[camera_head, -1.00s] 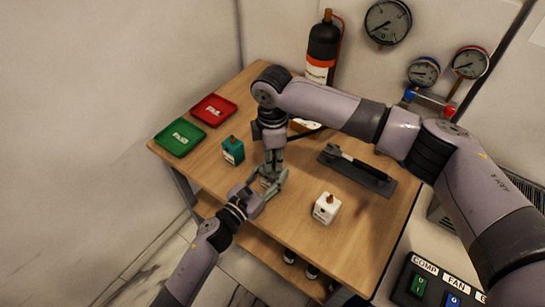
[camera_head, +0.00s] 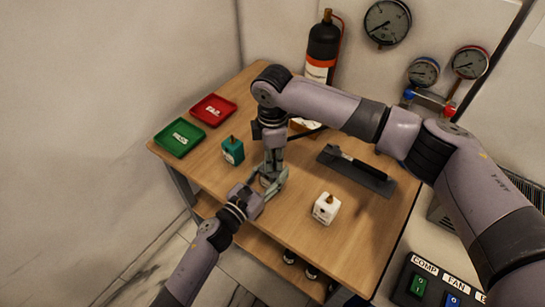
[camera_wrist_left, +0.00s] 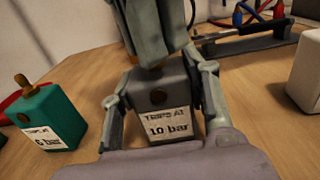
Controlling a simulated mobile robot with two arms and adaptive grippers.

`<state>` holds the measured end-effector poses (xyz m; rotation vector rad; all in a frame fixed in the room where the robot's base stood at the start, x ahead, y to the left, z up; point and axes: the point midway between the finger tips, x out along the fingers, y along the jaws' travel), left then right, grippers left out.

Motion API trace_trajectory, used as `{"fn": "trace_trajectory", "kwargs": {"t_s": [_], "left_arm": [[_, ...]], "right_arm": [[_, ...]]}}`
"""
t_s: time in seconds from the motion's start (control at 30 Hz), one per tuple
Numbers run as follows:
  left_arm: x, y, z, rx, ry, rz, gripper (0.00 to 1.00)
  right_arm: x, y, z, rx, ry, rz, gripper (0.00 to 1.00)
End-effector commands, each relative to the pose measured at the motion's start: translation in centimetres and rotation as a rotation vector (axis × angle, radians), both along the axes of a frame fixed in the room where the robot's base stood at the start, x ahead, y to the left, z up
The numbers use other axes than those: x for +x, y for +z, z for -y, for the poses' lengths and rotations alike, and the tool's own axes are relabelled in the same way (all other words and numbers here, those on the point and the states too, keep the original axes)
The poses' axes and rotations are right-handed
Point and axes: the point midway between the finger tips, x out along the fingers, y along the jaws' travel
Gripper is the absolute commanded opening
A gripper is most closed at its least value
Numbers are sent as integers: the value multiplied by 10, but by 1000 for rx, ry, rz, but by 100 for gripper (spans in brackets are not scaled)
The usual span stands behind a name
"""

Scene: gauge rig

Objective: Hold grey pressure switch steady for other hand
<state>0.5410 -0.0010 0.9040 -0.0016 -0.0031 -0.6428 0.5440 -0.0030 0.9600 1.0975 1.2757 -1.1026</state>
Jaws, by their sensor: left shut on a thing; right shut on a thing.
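The grey pressure switch (camera_wrist_left: 138,88) is a small box with a white label reading "TRIPS AT 10 bar". It stands between the two fingers of my left gripper (camera_wrist_left: 160,108), which is shut on its sides. In the head view my left gripper (camera_head: 264,190) is near the table's front edge, and the switch is mostly hidden by both grippers. My right gripper (camera_head: 276,182) comes down from above. In the left wrist view its fingers (camera_wrist_left: 157,55) are closed over the brass fitting on the switch's top, which is mostly covered.
A teal switch (camera_head: 233,151) stands left and a white switch (camera_head: 326,208) right. Green (camera_head: 180,153) and red (camera_head: 229,116) trays lie at the back left. A dark fixture (camera_head: 380,184) lies right of my right gripper. A black cylinder (camera_head: 322,45) and gauges (camera_head: 388,22) are behind.

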Motion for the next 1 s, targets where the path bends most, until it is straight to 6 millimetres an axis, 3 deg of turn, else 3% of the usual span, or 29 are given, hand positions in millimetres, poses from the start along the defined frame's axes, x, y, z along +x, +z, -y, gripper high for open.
{"fn": "trace_trajectory", "kwargs": {"t_s": [1.0], "left_arm": [[0,-3,-1,5,3,-5,5]], "right_arm": [[0,46,-1,3,1,2,0]]}}
